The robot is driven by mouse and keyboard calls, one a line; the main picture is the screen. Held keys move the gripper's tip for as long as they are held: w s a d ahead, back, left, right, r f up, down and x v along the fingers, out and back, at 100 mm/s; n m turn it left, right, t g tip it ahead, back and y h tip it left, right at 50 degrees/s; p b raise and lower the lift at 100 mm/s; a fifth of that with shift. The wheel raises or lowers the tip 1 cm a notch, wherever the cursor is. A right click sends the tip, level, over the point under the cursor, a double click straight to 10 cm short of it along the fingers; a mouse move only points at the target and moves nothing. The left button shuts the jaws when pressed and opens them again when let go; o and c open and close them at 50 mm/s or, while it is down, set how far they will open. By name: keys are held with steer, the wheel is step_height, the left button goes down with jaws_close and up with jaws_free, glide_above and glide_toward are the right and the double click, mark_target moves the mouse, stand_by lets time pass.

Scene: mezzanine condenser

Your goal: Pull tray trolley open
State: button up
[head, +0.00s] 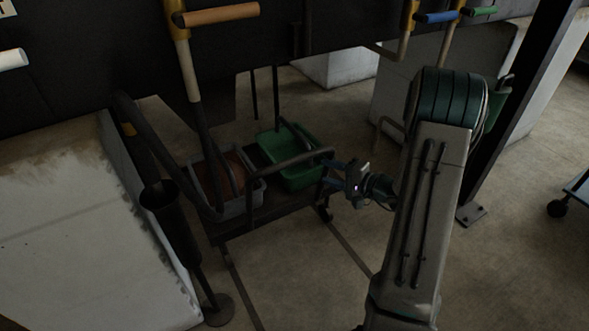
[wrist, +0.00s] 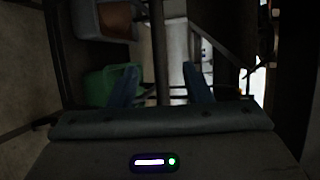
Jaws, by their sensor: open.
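The tray trolley (head: 262,218) is a low, dark-framed cart at the centre-left of the head view. It carries a grey tray (head: 256,190) with brown contents and a green tray (head: 300,178). A dark bent rail (head: 290,161) rises along its near side. My gripper (head: 330,174) is at the trolley's right end, close to that rail, with its blue fingers apart. In the wrist view my fingers (wrist: 160,84) are spread, and a dark upright bar (wrist: 158,45) shows between them, beyond the tips. I cannot tell whether either finger touches the trolley.
A dark post with a round foot (head: 218,308) stands at the trolley's near left, beside a pale stained block (head: 80,230). Pipes with an orange handle (head: 218,15) rise behind. A dark column (head: 515,110) stands at right. Floor in front of the trolley is clear.

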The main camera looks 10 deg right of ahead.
mark_target(298, 162)
steer(key=b+x, duration=0.1)
steer(key=x, duration=1.2)
steer(key=shift+w+f+b, duration=0.2)
steer(key=shift+w+b, duration=0.1)
steer(key=shift+w, duration=0.2)
jaws_close()
